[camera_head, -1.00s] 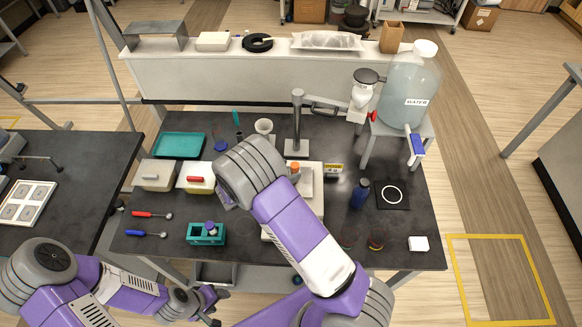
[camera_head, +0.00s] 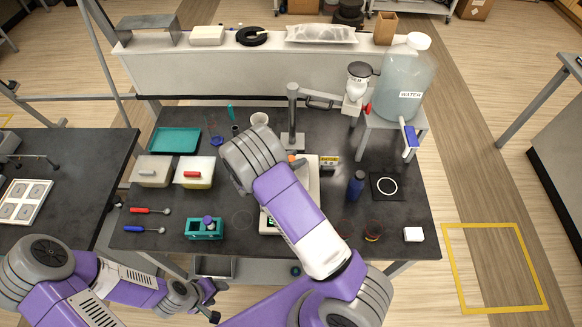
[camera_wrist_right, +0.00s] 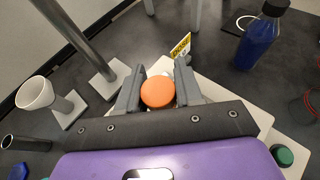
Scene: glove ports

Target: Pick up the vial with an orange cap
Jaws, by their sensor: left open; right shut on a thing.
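The vial's orange cap (camera_wrist_right: 158,93) sits between the two fingers of my right gripper (camera_wrist_right: 157,85) in the right wrist view. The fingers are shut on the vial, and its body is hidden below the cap. In the head view only a bit of the orange cap (camera_head: 296,160) shows beside my right wrist, over the white balance (camera_head: 308,176). I cannot tell whether the vial is clear of the surface below. My left gripper (camera_head: 207,298) is open and empty, low in front of the table's front edge.
A blue bottle (camera_head: 356,186) stands right of the balance. A metal stand (camera_head: 292,112) and a white funnel (camera_head: 260,119) are behind. A green rack (camera_head: 205,229) with a purple-capped vial is front left.

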